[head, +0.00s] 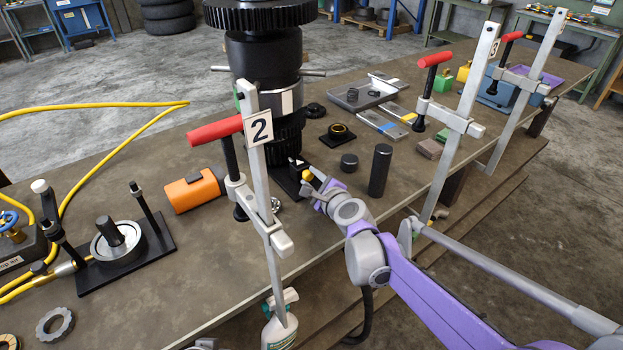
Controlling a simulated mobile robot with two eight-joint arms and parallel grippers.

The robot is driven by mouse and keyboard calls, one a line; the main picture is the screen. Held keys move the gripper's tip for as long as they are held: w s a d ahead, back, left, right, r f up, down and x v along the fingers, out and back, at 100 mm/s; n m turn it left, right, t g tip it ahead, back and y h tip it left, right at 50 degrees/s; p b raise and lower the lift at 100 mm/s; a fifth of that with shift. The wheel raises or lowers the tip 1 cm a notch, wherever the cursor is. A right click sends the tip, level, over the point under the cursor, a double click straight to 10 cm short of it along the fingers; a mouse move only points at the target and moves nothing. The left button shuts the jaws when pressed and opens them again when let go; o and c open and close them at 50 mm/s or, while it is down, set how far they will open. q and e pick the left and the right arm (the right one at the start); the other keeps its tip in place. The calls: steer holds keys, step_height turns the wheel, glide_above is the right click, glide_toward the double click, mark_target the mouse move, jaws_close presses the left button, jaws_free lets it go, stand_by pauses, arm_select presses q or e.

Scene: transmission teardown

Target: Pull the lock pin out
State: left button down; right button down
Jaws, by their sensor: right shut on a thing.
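My right gripper (312,180) reaches in from the right, beside the base of the tall black transmission assembly (264,62). It is shut on a small part with a yellow end (307,174), which looks like the lock pin. The jaws hide most of this part, and I cannot tell whether it still sits in its hole. A black block (287,182) stands at the foot of the assembly, just left of the jaws. My left gripper does not show clearly.
A clamp (254,165) with a red handle and tag 2 stands left of my right gripper. Another red-handled clamp (448,120) stands to the right.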

mark_target(311, 178)
stand_by(0.5)
steer(key=shift+s+d, duration=0.85)
steer(key=shift+s, duration=0.25)
steer(key=c, duration=0.8)
jaws_free()
steer(key=shift+s, duration=0.15)
steer(key=v, duration=1)
steer(key=shift+s+d+r+p, duration=0.1)
steer(key=shift+s+d+p, duration=0.1)
steer(key=shift+s+p, duration=0.15)
